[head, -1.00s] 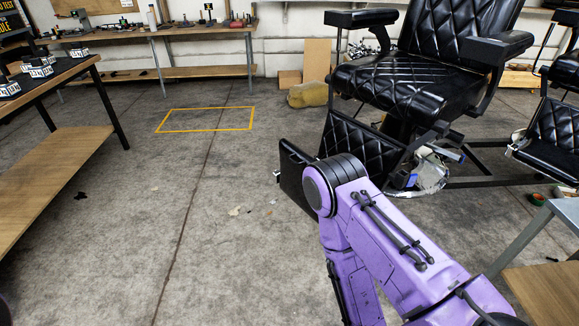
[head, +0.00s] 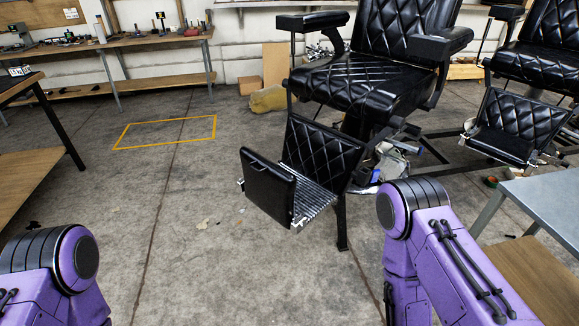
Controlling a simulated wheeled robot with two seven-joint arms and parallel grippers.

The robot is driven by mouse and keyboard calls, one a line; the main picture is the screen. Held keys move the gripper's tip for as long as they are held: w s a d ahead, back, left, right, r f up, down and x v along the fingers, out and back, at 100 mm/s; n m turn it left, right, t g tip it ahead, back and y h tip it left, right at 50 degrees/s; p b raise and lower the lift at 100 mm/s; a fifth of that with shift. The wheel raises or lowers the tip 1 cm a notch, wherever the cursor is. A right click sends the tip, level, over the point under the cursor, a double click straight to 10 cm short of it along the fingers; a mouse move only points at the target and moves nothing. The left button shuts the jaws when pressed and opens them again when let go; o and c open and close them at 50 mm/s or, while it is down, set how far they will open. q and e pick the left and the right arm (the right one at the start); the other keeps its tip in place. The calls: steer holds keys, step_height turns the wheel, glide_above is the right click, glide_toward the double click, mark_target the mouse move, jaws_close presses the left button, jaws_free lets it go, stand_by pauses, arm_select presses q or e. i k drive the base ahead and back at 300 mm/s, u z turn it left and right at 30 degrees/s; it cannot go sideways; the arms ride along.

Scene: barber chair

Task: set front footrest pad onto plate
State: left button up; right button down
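The front footrest pad (head: 268,188) is a smooth black slab. It stands nearly upright at the outer, left end of the ribbed metal footrest plate (head: 314,201) of the nearer barber chair. Its lower edge meets the plate in the picture; I cannot tell whether it is fixed there. The quilted black leg pad (head: 322,150) rises from the plate's inner side. Only purple links of my two arms show, at the lower left and lower right. Both of my grippers are out of view, and neither arm touches the pad in view.
The black quilted barber chair (head: 375,82) stands behind the footrest, a second chair (head: 520,115) at right. A grey-topped table (head: 545,200) is at lower right. A workbench (head: 160,48) lines the back wall. The floor around the yellow outline (head: 165,132) is clear.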

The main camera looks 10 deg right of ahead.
mark_target(271, 187)
steer(key=z, duration=0.05)
steer(key=i, duration=0.85)
steer(key=u, duration=1.1)
